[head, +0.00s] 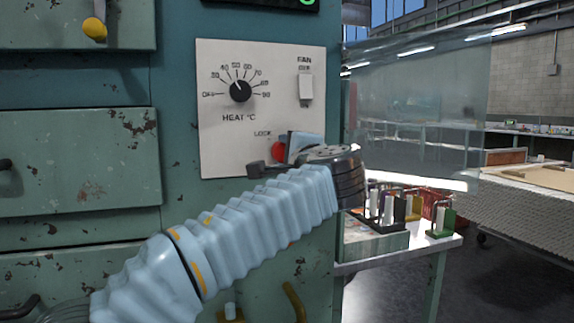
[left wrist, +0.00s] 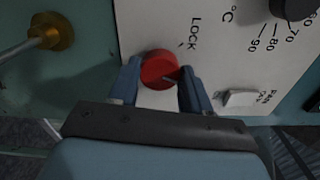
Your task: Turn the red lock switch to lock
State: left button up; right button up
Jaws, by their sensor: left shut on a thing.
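The red lock switch (head: 279,150) is a round red knob at the bottom of the white control panel (head: 217,110), beside the printed word LOCK. In the left wrist view the red knob (left wrist: 160,70) sits between the two blue fingers of my left gripper (left wrist: 160,85), with a small mark on its face. The gripper is shut on it. In the head view my left gripper (head: 284,155) reaches the panel from below and partly covers the knob. My right gripper is in neither view.
A black heat dial (head: 240,91) and a white fan switch (head: 305,87) are on the same panel. A yellow knob (head: 94,29) is on a drawer to the left. A clear pane (head: 415,110) stands to the right, above a small table with bottles.

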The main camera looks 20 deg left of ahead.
pick_arm(q)
jog(key=shift+f+n+b, duration=0.2)
jog(key=shift+n+b, duration=3.05)
jog(key=shift+n, duration=3.15)
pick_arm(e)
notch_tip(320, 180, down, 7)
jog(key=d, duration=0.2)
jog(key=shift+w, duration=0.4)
pick_arm(q)
jog(key=o, duration=1.1)
jog(key=shift+c, duration=0.2)
jog(key=shift+r, duration=0.1)
jog(key=b+v, duration=0.2)
jog(key=v, duration=1.1)
jog(key=shift+s+d, duration=0.3)
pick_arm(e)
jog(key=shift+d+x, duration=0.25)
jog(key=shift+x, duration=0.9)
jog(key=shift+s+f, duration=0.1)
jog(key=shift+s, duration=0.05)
